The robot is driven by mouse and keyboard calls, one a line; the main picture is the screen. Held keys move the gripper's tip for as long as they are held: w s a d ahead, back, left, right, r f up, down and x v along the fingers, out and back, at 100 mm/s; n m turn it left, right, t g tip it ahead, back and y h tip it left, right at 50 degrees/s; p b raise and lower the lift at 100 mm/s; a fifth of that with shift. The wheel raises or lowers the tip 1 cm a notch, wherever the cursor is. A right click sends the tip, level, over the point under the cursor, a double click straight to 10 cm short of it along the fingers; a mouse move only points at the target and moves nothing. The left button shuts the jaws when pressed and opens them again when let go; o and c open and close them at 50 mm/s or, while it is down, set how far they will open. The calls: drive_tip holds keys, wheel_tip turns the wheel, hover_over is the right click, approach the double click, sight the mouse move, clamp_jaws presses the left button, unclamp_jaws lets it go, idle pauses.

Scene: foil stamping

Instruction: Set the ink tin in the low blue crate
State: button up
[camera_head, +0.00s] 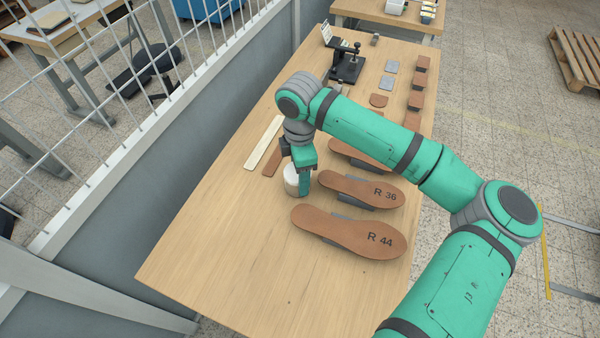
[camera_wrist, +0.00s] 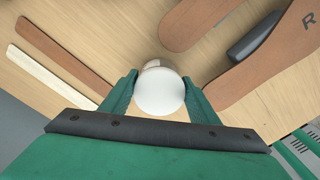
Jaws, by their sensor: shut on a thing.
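A white round tin (camera_head: 291,181), which looks like the ink tin, stands on or just above the wooden table (camera_head: 215,240), left of the sole marked R 36. My gripper (camera_head: 304,184) is around it. In the wrist view the tin (camera_wrist: 160,92) sits between the two green fingers of my gripper (camera_wrist: 160,100), which are shut on its sides. I cannot tell whether its base touches the table. No low blue crate shows on the table. A blue container (camera_head: 205,8) is partly visible beyond the fence at the top; I cannot tell whether it is the crate.
Leather soles marked R 36 (camera_head: 362,190) and R 44 (camera_head: 350,232) lie right of the tin. A pale strip (camera_head: 264,143) and a brown strip lie behind it. A black press (camera_head: 346,65) stands at the far end. The table's near left is clear.

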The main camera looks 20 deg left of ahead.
drive_tip(key=shift+f, duration=0.15)
drive_tip(key=o, duration=1.3)
